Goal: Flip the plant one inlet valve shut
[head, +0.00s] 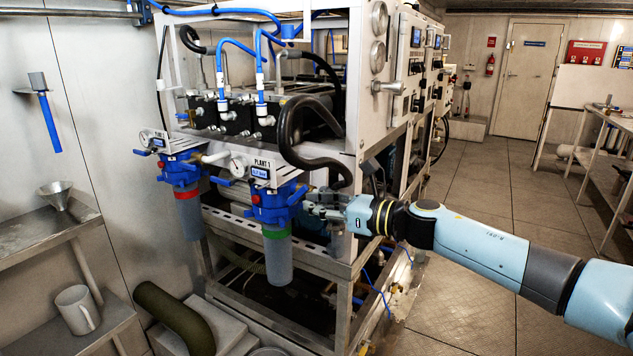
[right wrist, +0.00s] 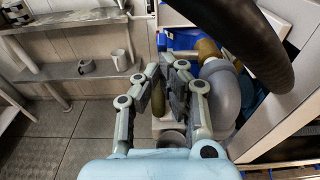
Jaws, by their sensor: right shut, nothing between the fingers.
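The plant 1 filter (head: 277,255) hangs at the rack's front corner, with a blue head, green band and grey bowl. Its label (head: 264,163) reads PLANT 1. A small blue lever (head: 222,181) shows at the left of its head; whether it is the inlet valve's handle I cannot tell. My right gripper (head: 312,204) is just right of the blue head, its fingers shut and empty. In the right wrist view, its fingertips (right wrist: 168,72) are close to a brass fitting (right wrist: 207,50) and a grey elbow pipe (right wrist: 224,92). Contact is unclear. My left gripper is not in view.
A thick black hose (head: 292,140) loops above the right gripper and also crosses the wrist view (right wrist: 240,40). A second filter (head: 188,215) with a red band hangs to the left. Shelves with a mug (head: 77,310) stand at left. The floor at right is clear.

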